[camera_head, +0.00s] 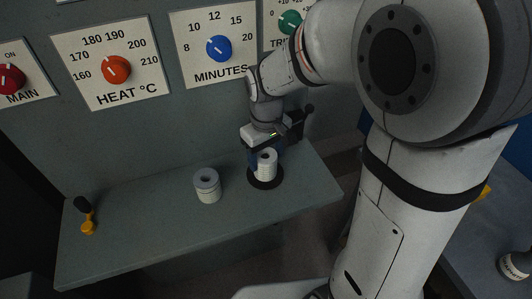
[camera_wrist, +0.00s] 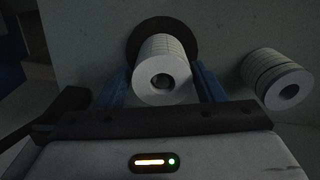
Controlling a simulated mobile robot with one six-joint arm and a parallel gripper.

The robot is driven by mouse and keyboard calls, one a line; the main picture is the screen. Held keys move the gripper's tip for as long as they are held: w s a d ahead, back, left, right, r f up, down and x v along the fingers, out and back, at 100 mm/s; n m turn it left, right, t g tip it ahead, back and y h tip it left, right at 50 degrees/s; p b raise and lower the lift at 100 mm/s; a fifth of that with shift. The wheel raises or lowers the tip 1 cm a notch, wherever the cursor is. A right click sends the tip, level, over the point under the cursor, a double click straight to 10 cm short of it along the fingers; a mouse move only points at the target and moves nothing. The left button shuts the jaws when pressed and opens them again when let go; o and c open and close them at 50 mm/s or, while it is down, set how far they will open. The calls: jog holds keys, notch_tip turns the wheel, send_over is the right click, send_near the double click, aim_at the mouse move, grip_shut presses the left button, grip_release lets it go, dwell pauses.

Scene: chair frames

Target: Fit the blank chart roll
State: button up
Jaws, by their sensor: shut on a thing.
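A white chart roll with dark ruled lines (camera_head: 266,166) stands upright on a round black disc (camera_head: 265,183) toward the right end of the shelf. My gripper (camera_head: 267,160) reaches down to it from behind, with its blue fingers on either side of the roll. In the wrist view my gripper (camera_wrist: 163,88) is shut on this lined roll (camera_wrist: 160,78), and the black disc (camera_wrist: 136,38) shows beyond it. A second roll (camera_head: 207,186) stands upright on the bare shelf to the left; it also shows at right in the wrist view (camera_wrist: 277,80).
The grey shelf (camera_head: 150,215) is bare between the second roll and a yellow object with a black knob (camera_head: 87,217) at far left. The panel behind holds a red MAIN knob (camera_head: 10,78), an orange HEAT knob (camera_head: 116,69) and a blue MINUTES knob (camera_head: 218,48).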

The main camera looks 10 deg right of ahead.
jog(key=o, duration=1.1)
jog(key=shift+c, duration=0.2)
notch_tip(320, 180, up, 8)
jog(key=shift+f, duration=0.1)
jog(key=s+d+m+t, duration=0.3)
jog(key=s+d+m, duration=0.3)
jog(key=s+d, duration=0.4)
jog(key=shift+s+f, duration=0.3)
jog(key=shift+s, duration=0.95)
